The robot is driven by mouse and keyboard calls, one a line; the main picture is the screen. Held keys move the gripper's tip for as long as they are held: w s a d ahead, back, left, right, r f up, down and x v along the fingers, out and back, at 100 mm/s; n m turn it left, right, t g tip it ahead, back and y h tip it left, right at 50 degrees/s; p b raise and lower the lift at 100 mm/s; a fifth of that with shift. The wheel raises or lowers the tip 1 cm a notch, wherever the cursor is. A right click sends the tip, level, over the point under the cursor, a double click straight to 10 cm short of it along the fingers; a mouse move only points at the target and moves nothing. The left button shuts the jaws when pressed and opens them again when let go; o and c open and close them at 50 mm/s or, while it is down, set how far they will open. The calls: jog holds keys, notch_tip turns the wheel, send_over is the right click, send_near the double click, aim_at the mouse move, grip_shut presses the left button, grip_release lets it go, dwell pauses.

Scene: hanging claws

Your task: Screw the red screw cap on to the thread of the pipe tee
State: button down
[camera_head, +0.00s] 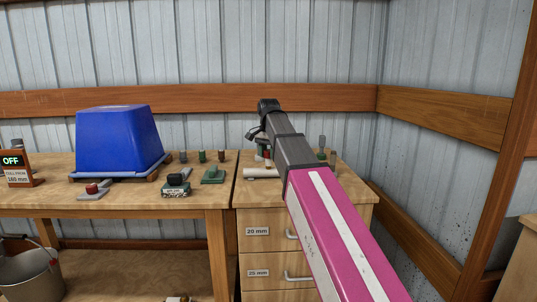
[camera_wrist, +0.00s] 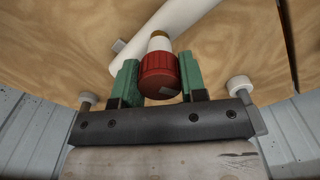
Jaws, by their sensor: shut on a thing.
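The red screw cap (camera_wrist: 158,82) sits between the two green fingers of my gripper (camera_wrist: 158,70) in the wrist view, and the gripper is shut on it. The white pipe tee (camera_wrist: 182,17) lies beyond it, its long pipe running diagonally. A short white branch with a tan end shows right behind the cap, roughly in line with it. The cap hides where they meet, so I cannot tell whether it touches or sits on the thread. In the head view the white pipe (camera_head: 262,173) lies on the drawer cabinet top, and my arm hides most of the gripper.
Several small green and dark objects stand on the workbench left of the cabinet, including a green block (camera_head: 213,175). A blue bin (camera_head: 118,140) stands further left. Small posts (camera_head: 322,146) stand at the cabinet's back right. A metal wall rises behind.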

jog(key=m, duration=0.2)
jog(key=shift+m, duration=0.4)
jog(key=c, duration=0.6)
grip_release()
jog(key=shift+w+r, duration=0.1)
jog(key=shift+r, duration=0.05)
